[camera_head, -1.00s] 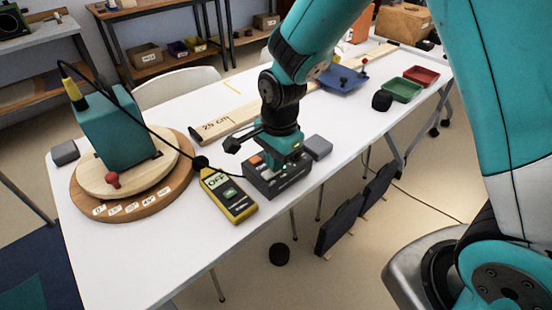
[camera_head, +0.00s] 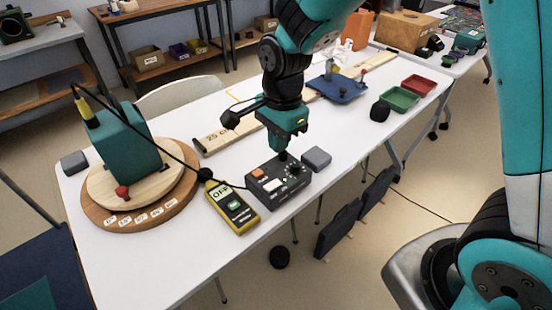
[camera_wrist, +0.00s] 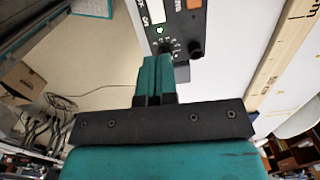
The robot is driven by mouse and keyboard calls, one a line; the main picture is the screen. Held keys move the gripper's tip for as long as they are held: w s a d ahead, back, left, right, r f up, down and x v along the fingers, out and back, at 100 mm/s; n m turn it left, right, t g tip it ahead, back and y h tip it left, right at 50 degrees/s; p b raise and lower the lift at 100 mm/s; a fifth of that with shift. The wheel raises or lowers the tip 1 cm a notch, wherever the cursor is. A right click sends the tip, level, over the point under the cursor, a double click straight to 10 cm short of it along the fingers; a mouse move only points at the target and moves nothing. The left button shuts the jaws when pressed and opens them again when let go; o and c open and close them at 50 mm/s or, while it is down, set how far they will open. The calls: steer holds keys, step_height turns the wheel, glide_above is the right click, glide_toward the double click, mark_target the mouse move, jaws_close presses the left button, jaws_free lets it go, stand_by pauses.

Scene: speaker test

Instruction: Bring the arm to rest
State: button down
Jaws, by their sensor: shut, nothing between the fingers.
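My gripper (camera_head: 284,154) is at the end of my teal and black arm, pointing down just above the back edge of a black control box (camera_head: 268,199). In the wrist view, its teal fingers (camera_wrist: 155,62) are together with nothing between them. The box (camera_wrist: 169,14) shows beyond the fingertips there, with a lit green light, a dial and a black knob. In the head view the box's orange button, white button and knobs are visible. Whether the fingertips touch the box is hard to tell.
A yellow meter reading OFF (camera_head: 233,210) lies left of the box, and a grey block (camera_head: 317,157) right of it. A teal speaker (camera_head: 126,143) with a cable stands on a round wooden turntable (camera_head: 150,218).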

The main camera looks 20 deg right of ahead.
steer(key=s+a+r+n+y+p, duration=0.1)
steer(key=s+r+n+y+p, duration=0.2)
steer(key=s+r+n, duration=1.4)
steer(key=s+n+p, duration=0.1)
steer(key=n, duration=0.2)
steer(key=shift+s+a+r+n+y+p, duration=0.2)
steer(key=shift+s+n+y+p, duration=0.1)
steer(key=shift+n, duration=0.1)
